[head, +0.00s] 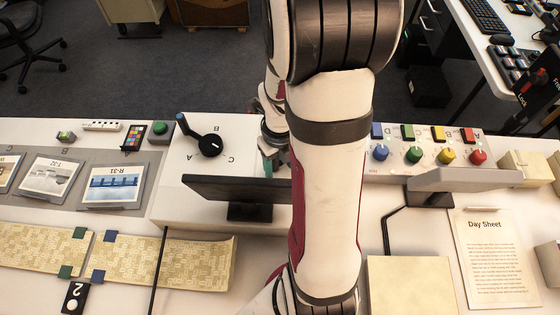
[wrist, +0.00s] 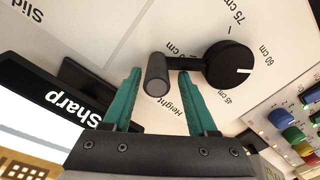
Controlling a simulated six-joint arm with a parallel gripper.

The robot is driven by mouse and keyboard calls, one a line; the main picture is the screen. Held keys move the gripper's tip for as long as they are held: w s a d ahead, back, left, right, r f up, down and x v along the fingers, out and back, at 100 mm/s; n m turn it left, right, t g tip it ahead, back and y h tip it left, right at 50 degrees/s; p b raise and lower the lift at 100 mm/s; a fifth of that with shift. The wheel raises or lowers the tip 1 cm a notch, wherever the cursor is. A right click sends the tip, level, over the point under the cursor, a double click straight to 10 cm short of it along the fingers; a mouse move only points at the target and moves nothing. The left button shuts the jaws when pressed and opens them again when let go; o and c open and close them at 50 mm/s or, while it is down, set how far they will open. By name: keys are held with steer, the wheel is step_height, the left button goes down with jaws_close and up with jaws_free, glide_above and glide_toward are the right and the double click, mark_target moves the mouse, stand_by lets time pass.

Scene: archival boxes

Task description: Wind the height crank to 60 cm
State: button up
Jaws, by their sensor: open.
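The height crank (wrist: 230,64) shows in the wrist view as a round black hub with an arm reaching left to an upright grip (wrist: 157,76). Around it are the printed word Height and the marks 75 cm, 60 cm and 45 cm; another cm mark is partly covered by the crank. A short white line on the hub lies on its right side, roughly between 60 cm and 45 cm. My gripper (wrist: 159,72) is open, with one teal finger on each side of the grip and visible gaps. In the head view my arm hides the crank.
Coloured knobs (wrist: 292,134) stand on a panel right of the crank. A screen (wrist: 40,120) stands at left. In the head view, a black selector with a blue-tipped lever (head: 208,145) is left of my arm, behind a dark monitor (head: 240,190).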

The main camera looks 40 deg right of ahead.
step_height(320, 180, up, 16)
steer(key=shift+f, duration=0.1)
steer(key=shift+c, duration=0.4)
steer(key=shift+n+g, duration=0.6)
steer(key=shift+g, duration=0.2)
steer(key=w, duration=0.5)
steer(key=shift+d+f, duration=0.1)
steer(key=shift+d, duration=0.3)
steer(key=c, duration=0.5)
steer(key=w+g, duration=0.1)
steer(key=w, duration=0.1)
steer(key=w+f, duration=0.1)
steer(key=w, duration=0.2)
steer(key=w+a+f+n+g, duration=0.1)
steer(key=w, duration=0.1)
steer(key=shift+w+a+f+g, duration=0.1)
steer(key=shift+w+f+g, duration=0.15)
steer(key=shift+w+g, duration=0.1)
jaws_close()
steer(key=x, duration=1)
steer(key=shift+s+f, duration=0.1)
steer(key=s, duration=0.2)
steer(key=shift+s, duration=0.8)
